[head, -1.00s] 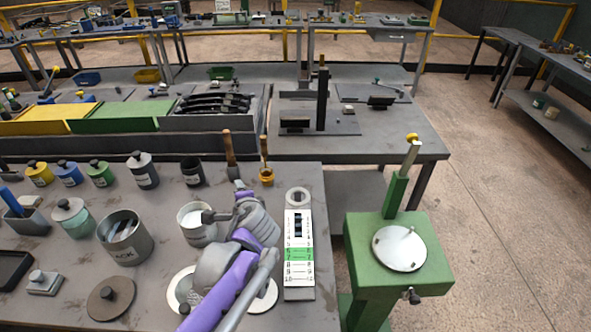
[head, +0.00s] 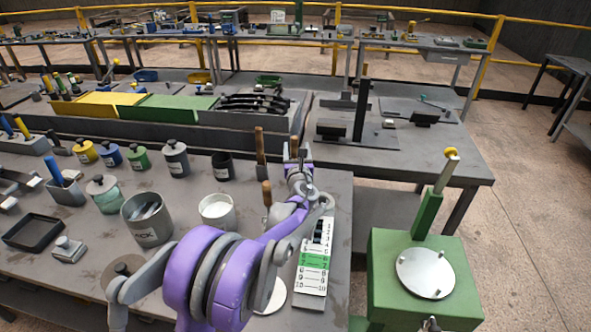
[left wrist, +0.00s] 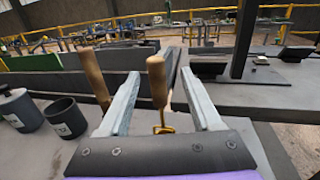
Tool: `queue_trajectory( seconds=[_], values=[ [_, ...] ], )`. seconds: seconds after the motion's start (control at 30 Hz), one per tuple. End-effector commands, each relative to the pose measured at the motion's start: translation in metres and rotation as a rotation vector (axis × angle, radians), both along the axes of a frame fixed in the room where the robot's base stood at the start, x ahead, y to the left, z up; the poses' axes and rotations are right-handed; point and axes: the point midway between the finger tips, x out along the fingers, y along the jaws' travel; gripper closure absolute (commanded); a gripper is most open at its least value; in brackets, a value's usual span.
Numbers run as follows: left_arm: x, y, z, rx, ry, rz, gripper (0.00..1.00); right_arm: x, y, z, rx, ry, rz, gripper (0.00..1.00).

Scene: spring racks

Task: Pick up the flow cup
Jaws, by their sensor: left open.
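The flow cup (left wrist: 157,84) has an upright wooden handle and a brass-coloured lower part. In the left wrist view its handle stands between the two fingers of my left gripper (left wrist: 160,88), with a gap on each side. The fingers are open and hold nothing. In the head view my left gripper (head: 299,160) is at the back right part of the near bench and hides most of the cup.
Another wooden-handled tool (left wrist: 95,78) stands just left of the cup. A black cup (head: 222,166), a white-filled cup (head: 216,209) and a grey can (head: 147,218) stand left. A numbered card (head: 314,262) lies in front; a green stand (head: 425,290) is at right.

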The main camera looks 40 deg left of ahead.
Motion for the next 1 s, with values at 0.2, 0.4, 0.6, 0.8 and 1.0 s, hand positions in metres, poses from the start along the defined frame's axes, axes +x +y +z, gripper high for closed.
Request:
queue_trajectory(
  seconds=[0.2,0.4,0.6,0.8,1.0],
  values=[
    [0.016,0.014,0.001,-0.001,-0.001,-0.001,0.34,0.001,0.0,0.004,0.0,-0.002,0.0,0.33],
    [0.031,0.035,0.001,-0.003,-0.003,0.001,0.34,0.003,0.0,0.011,0.0,-0.005,0.0,0.33],
    [0.048,0.051,0.001,-0.003,-0.003,0.0,0.34,0.004,0.0,0.015,0.0,-0.007,0.0,0.33],
    [0.05,0.053,0.0,-0.004,-0.002,0.0,0.34,0.004,0.0,0.015,0.0,-0.007,0.0,0.33],
    [0.05,0.053,0.0,-0.004,-0.002,0.0,0.58,0.004,0.0,0.015,0.0,-0.007,0.0,0.33]
  ],
)
